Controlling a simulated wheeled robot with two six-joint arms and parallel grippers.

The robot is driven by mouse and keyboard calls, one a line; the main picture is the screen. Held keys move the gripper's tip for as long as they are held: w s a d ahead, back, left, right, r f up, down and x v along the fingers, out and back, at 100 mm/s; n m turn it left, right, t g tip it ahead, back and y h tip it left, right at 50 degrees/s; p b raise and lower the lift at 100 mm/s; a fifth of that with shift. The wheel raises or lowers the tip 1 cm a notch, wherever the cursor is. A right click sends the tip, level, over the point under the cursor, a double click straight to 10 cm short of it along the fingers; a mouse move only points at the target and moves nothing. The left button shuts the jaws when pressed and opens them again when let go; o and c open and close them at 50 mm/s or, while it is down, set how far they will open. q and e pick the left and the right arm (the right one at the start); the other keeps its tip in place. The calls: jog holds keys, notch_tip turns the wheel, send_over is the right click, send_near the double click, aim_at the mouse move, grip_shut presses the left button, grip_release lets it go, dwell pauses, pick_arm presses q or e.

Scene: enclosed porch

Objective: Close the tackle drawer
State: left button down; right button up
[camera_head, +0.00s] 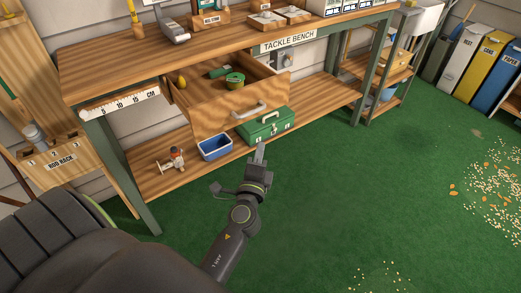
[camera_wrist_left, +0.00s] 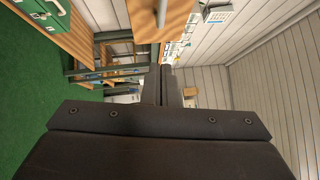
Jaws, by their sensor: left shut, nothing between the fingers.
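The tackle drawer (camera_head: 228,105) is pulled out under the wooden tackle bench (camera_head: 190,55). Its front carries a pale bar handle (camera_head: 248,109). A green round item (camera_head: 235,81) and a yellow item (camera_head: 182,82) lie inside. My left gripper (camera_head: 260,154) is shut and empty, in front of the bench and below the drawer handle in the head view. In the left wrist view the shut fingers (camera_wrist_left: 165,85) point towards a wooden panel (camera_wrist_left: 145,18) with a pale bar, which looks like the drawer front; a gap seems to separate them. My right gripper is not in view.
On the lower shelf are a green tackle box (camera_head: 264,127), a blue bin (camera_head: 215,147) and a small reel-like item (camera_head: 174,158). Coloured bins (camera_head: 490,60) stand at far right. Green floor in front is mostly clear, with scattered bits (camera_head: 495,175) at right.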

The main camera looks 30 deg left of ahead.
pick_arm(q)
jog(key=p, duration=0.1)
send_near(262, 109)
jog(key=w+d, duration=0.1)
jog(key=w, duration=0.1)
jog(key=w+a, duration=0.1)
jog(key=w+a+p, duration=0.1)
jog(key=shift+a+r, duration=0.2)
jog(key=shift+a, duration=0.15)
jog(key=shift+w+a, duration=0.15)
jog(key=shift+a, duration=0.35)
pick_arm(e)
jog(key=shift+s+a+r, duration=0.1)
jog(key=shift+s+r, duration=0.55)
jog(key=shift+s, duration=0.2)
